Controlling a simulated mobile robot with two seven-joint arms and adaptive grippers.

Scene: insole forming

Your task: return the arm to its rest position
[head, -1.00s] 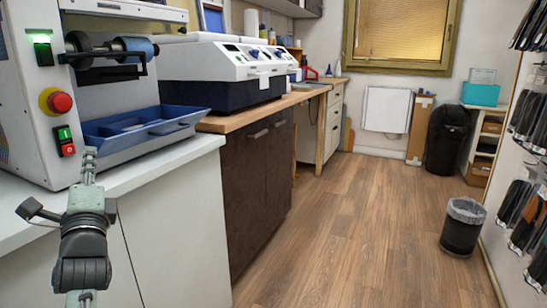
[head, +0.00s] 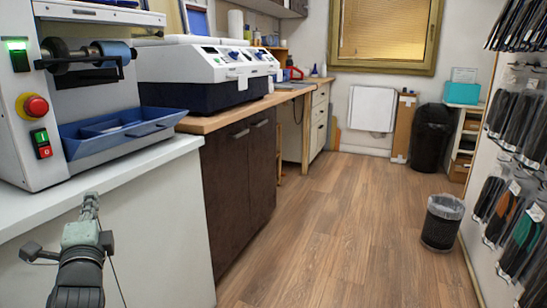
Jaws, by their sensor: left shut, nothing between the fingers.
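My left arm comes in at the lower left of the head view. My left gripper (head: 90,205) is shut and empty. It shows in front of the white cabinet (head: 165,235), just below the edge of the white counter. It points up and away from me. My right gripper is not in view.
A grey machine with a blue tray (head: 120,132) stands on the white counter at left. A white and dark blue machine (head: 195,75) stands on a wooden worktop behind. A waste bin (head: 442,222) and hanging packets (head: 510,205) are at right. The wooden floor between is clear.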

